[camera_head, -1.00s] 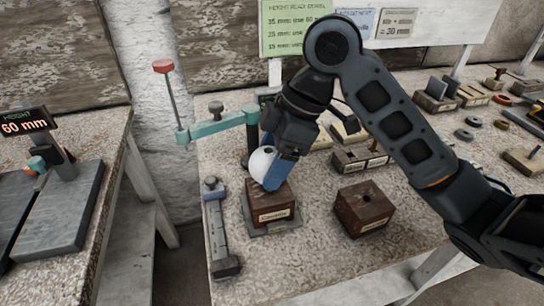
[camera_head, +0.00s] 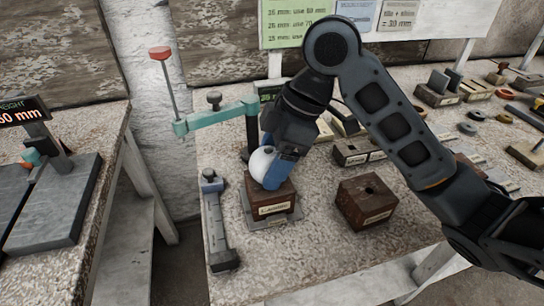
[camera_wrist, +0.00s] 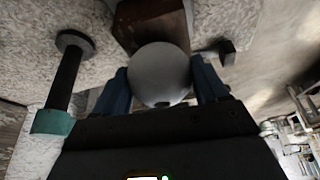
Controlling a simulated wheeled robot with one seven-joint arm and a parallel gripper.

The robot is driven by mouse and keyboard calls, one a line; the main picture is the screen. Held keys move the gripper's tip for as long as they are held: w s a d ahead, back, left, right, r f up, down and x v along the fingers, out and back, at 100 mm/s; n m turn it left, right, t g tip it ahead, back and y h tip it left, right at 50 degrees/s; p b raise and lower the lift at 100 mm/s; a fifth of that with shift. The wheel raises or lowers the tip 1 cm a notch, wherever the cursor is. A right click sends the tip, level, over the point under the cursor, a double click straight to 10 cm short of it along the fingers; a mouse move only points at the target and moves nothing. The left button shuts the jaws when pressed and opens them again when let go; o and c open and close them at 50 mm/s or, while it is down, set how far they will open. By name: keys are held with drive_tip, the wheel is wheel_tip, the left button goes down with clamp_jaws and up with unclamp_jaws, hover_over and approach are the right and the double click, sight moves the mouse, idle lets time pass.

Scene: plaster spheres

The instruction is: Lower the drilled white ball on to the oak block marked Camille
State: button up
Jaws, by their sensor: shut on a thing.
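The white ball (camera_head: 262,162) is between the blue fingers of my gripper (camera_head: 275,172), which is shut on it. In the wrist view the ball (camera_wrist: 160,74) sits between both fingers, with a dark spot low on its near side. The brown block (camera_head: 272,201) with a label on its front stands on a grey plate directly below the ball. The label looks like Camille in the earlier head view but is blurred now. The block (camera_wrist: 150,20) also shows beyond the ball in the wrist view. I cannot tell whether the ball touches the block; its underside is hidden.
A second brown block (camera_head: 365,202) with a hole in its top stands to the right. A teal arm on a post (camera_head: 215,118) stands close behind my gripper. A grey bar-shaped tool (camera_head: 216,225) lies to the left. Several blocks and rings lie at the back right.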

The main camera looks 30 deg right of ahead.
drive_tip(key=shift+f, duration=0.25)
drive_tip(key=o, duration=1.2)
drive_tip(key=shift+r, duration=0.1)
wheel_tip(320, 180, up, 4)
drive_tip(key=p, duration=0.3)
idle(0.6)
